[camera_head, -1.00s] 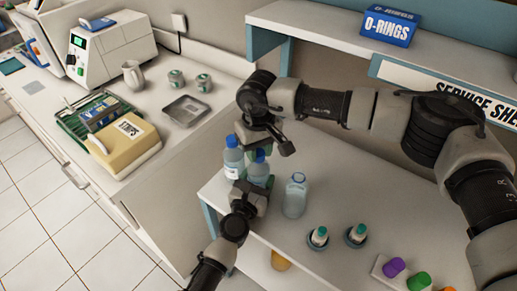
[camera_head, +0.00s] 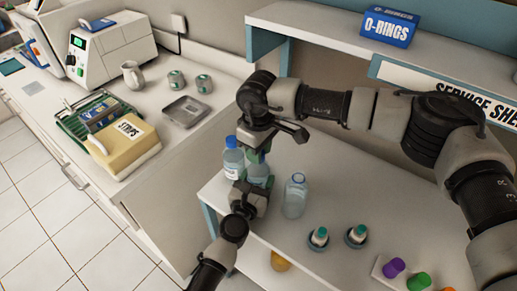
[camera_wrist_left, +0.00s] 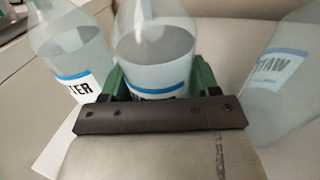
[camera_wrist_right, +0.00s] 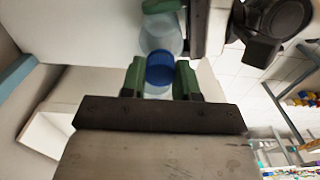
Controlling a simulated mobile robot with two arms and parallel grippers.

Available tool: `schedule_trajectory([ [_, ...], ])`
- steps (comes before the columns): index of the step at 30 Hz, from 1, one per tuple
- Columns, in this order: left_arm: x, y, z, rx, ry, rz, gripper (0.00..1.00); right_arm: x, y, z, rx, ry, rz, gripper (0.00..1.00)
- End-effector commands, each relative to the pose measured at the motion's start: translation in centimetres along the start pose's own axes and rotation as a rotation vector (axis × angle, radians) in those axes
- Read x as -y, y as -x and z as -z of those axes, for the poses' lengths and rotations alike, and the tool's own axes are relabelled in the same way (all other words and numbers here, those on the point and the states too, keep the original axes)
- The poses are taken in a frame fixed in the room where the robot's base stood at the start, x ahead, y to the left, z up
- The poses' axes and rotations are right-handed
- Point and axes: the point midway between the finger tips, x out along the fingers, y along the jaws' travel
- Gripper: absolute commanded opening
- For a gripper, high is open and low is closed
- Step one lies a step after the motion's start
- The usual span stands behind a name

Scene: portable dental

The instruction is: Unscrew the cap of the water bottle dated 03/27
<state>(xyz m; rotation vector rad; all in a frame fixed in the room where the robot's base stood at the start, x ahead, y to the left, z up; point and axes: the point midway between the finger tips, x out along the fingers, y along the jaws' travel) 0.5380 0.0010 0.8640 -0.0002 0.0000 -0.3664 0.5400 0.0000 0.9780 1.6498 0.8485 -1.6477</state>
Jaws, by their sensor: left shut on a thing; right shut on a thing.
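A clear water bottle (camera_head: 258,173) stands on the counter by its left end, with its body between the fingers of my left gripper (camera_head: 254,186). The same bottle (camera_wrist_left: 155,60) shows between the green fingers in the left wrist view. My right gripper (camera_head: 258,156) comes from above and is shut on the bottle's blue cap (camera_wrist_right: 160,68). A second bottle with a blue cap (camera_head: 232,158) stands just left of it. A third bottle (camera_head: 295,196), with no blue cap visible, stands to the right. I cannot read a date on any label.
A metal tray (camera_head: 187,111) lies on the left bench. An upper shelf (camera_head: 330,31) runs behind my right arm.

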Motion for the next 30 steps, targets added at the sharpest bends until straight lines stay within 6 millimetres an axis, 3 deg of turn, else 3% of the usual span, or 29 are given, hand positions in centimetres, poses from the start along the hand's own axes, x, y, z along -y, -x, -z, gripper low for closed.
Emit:
schedule_trajectory([
  [18, 0.0, 0.0, 0.1, -0.001, 0.001, 0.000, 0.00, 0.0, 2.0, 0.0, -0.001, -0.001, 0.000, 0.02],
  [30, 0.0, 0.0, 0.1, -0.001, 0.001, 0.000, 0.00, 0.0, 2.3, 0.0, -0.001, 0.000, 0.000, 0.02],
])
